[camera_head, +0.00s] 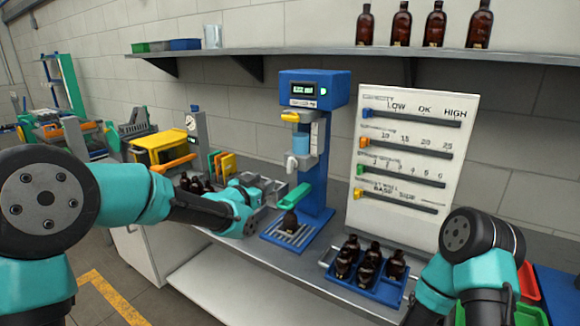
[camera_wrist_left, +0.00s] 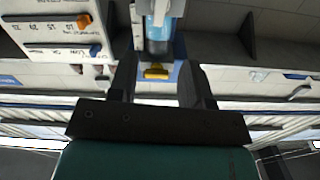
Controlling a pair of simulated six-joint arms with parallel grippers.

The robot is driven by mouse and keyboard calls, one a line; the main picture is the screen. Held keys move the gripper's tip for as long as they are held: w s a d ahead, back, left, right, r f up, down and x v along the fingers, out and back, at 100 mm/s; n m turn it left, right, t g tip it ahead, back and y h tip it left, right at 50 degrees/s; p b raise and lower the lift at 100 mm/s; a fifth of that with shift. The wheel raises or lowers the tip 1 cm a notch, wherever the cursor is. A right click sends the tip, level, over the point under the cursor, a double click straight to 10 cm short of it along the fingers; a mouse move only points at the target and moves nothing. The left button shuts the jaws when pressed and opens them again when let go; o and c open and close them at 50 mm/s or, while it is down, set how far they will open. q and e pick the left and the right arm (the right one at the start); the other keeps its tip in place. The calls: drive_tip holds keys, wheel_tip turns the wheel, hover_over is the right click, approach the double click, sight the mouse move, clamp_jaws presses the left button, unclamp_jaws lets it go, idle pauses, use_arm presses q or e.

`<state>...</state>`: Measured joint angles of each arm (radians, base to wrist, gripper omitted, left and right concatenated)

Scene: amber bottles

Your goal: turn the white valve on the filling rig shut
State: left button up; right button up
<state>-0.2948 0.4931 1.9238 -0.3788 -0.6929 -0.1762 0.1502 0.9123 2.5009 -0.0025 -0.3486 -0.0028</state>
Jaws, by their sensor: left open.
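The filling rig (camera_head: 318,150) is a blue stand with a lit display on top. Its white valve (camera_head: 292,163) sits below the blue cylinder, and a white part of the rig (camera_wrist_left: 168,6) shows at the top of the left wrist view. My right gripper is not visible.
A white gauge panel (camera_head: 410,235) with coloured sliders stands right of the rig. A blue crate (camera_head: 378,292) holds several amber bottles in front of it. A shelf (camera_head: 400,53) with bottles runs above. A yellow bin (camera_head: 160,146) is at the left.

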sight(289, 166)
use_arm(q)
drive_tip(key=x, duration=1.5)
drive_tip(key=shift+w+d, duration=0.1)
drive_tip(key=shift+d, duration=0.05)
drive_tip(key=shift+c, duration=0.3)
drive_tip(key=c, duration=0.6)
drive_tip(key=shift+o, duration=0.2)
